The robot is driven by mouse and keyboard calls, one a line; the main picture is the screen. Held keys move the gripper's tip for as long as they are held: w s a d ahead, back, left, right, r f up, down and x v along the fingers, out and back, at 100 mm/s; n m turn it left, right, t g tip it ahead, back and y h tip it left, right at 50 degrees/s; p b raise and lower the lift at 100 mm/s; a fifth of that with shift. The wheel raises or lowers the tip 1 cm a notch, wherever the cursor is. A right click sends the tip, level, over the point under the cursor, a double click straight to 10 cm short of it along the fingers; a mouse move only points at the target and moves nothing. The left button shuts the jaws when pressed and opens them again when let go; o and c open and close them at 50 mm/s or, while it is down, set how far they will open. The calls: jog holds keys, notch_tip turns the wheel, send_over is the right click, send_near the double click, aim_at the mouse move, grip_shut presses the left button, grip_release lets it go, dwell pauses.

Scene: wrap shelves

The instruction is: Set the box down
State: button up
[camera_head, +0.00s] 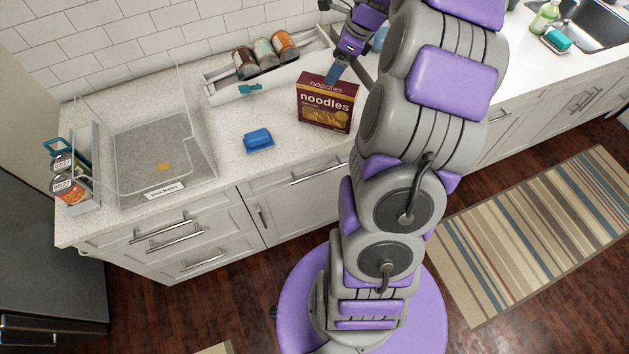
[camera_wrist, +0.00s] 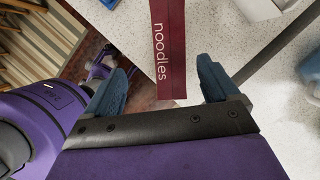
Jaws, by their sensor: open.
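The dark red noodles box (camera_head: 325,103) stands upright on the white counter, front facing my body camera. In the wrist view the top of the noodles box (camera_wrist: 168,45) lies between and just beyond the fingers. My gripper (camera_head: 336,72) is at the box's top edge, reaching in from above. In the wrist view my gripper (camera_wrist: 163,75) has its two blue fingers spread, one on each side of the box. A gap shows between the box and each finger. The box's underside is hidden.
Behind the box is a white tray (camera_head: 228,96) with several cans. A blue packet (camera_head: 258,140) lies to the left. A clear bin (camera_head: 150,155) labelled "packets" and a can holder stand further left. Bare counter (camera_head: 265,170) lies around the blue packet.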

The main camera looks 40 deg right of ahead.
jog(key=s+a+r+n+g, duration=0.1)
jog(key=s+a+n, duration=0.35)
jog(key=a, duration=0.45)
jog(key=s+a+r+n+g, duration=0.1)
jog(key=s+a+r+n, duration=0.1)
jog(key=s+a+n, duration=0.35)
jog(key=s+a+r+n+g, duration=0.1)
jog(key=s+a+n+g, duration=0.15)
jog(key=a+n, duration=0.65)
jog(key=s+a+f+n+h, duration=0.1)
jog(key=s+a+n, duration=0.2)
jog(key=s, duration=0.6)
jog(key=s+a+f+n+h, duration=0.1)
jog(key=s+a+n, duration=0.2)
jog(key=s+n, duration=0.3)
jog(key=shift+s+a+g+h, duration=0.15)
jog(key=shift+s+g+h, duration=0.25)
jog(key=shift+s, duration=1)
